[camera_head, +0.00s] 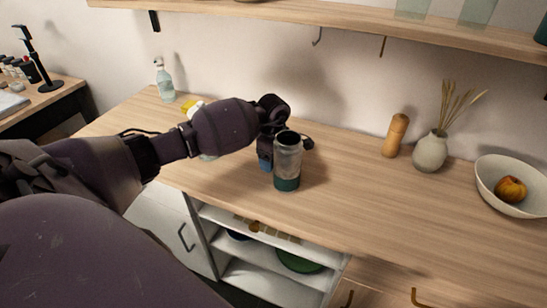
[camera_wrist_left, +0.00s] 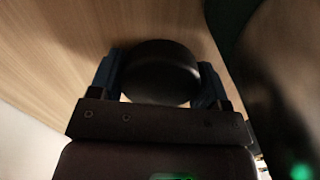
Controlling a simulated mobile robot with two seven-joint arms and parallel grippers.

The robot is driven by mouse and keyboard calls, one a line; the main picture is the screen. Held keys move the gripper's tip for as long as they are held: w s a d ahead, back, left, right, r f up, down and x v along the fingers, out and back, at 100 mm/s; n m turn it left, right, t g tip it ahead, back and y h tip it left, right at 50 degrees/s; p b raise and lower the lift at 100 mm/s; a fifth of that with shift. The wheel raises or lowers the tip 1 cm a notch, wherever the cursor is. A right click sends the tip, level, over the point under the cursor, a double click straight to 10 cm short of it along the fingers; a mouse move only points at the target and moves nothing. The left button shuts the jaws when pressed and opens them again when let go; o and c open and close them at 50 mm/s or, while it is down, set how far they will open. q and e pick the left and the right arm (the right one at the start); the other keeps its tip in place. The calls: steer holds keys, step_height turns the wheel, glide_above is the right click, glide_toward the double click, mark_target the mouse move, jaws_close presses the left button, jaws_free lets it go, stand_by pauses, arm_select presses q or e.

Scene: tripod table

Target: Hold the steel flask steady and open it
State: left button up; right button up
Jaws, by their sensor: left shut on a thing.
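The steel flask (camera_head: 287,160) stands upright on the wooden table (camera_head: 370,210), grey metal above with a dark green base. Its top looks dark; I cannot tell whether that is a lid or the open mouth. My left gripper (camera_head: 281,155) reaches in from the left and is shut on the flask, with a blue finger at its left side. In the left wrist view, a dark round shape, the flask's top end (camera_wrist_left: 160,72), sits between the two blue fingers (camera_wrist_left: 160,85). My right gripper is in neither view.
A wooden mill (camera_head: 396,135), a vase (camera_head: 431,152) with dry stalks and a white bowl (camera_head: 490,188) with fruit stand to the right. A clear bottle (camera_head: 164,82) and a partly hidden yellow-topped thing (camera_head: 190,105) are behind my arm. A shelf (camera_head: 330,25) hangs above.

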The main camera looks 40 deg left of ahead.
arm_select(q)
steer(key=shift+f, duration=0.15)
steer(key=o, duration=1)
steer(key=shift+r, duration=0.55)
step_height(320, 180, up, 12)
steer(key=shift+f, duration=0.25)
